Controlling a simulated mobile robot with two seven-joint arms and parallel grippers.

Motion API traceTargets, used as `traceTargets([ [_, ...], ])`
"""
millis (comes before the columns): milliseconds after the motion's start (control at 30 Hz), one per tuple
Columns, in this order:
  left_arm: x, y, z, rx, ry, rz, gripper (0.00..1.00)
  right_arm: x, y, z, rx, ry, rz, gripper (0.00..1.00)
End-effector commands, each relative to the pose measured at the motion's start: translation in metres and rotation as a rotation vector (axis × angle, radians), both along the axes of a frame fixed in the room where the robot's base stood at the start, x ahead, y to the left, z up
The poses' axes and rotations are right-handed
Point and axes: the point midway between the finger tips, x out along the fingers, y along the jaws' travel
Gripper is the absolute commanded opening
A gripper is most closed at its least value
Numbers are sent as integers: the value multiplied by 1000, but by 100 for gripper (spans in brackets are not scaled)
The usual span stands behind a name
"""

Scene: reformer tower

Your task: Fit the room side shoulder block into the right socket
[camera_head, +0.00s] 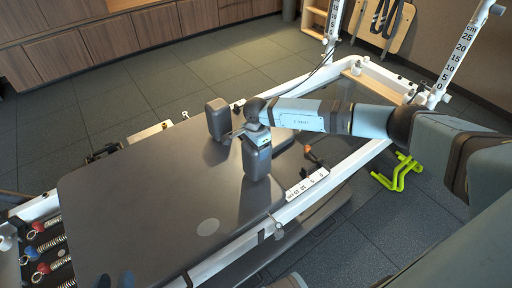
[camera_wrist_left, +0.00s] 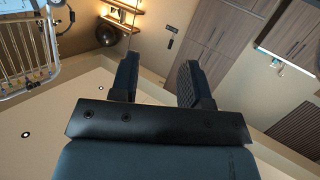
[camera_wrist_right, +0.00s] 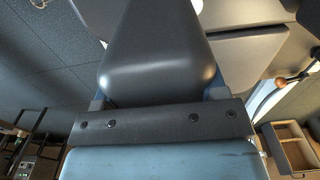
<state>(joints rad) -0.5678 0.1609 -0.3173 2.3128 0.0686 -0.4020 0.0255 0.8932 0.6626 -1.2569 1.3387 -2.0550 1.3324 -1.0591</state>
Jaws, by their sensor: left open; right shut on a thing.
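My right gripper (camera_head: 257,150) points down over the carriage (camera_head: 140,200) and is shut on a dark grey shoulder block (camera_head: 257,168). The block hangs upright near the carriage end by the white scale. In the right wrist view the same block (camera_wrist_right: 158,55) fills the space between the fingers. Whether its foot touches the carriage, and the socket below it, are hidden. Another dark shoulder block (camera_head: 217,120) stands upright to the left, further back. My left gripper (camera_head: 116,281) shows only its fingertips at the bottom edge; in the left wrist view its fingers (camera_wrist_left: 160,82) are apart and empty.
White frame rails (camera_head: 345,155) run beside the carriage. A scale (camera_head: 308,186) lies near the held block. Coloured springs (camera_head: 45,255) sit at the lower left. A green stand (camera_head: 398,173) is on the floor at right. The carriage's left part is clear.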

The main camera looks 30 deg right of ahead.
Motion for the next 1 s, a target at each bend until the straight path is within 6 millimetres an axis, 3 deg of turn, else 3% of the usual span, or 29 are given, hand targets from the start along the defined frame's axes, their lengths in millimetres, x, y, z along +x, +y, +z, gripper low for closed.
traceTargets([
  [300, 0, 0, -7, 0, 0, 0, 43, 1, 0, -8, 1, -2, 0, 0],
  [333, 0, 0, -6, 0, 0, 0, 43, 1, 0, -7, 1, -2, 0, 70],
  [433, 0, 0, -6, 0, 1, 0, 43, 1, 0, -7, 1, -2, 0, 93],
  [767, 0, -1, -6, -1, -2, -2, 43, -1, 0, -9, 0, 1, 0, 96],
  [1000, 5, -10, 28, -61, -100, -19, 43, 0, 0, -9, 0, 0, 0, 96],
])
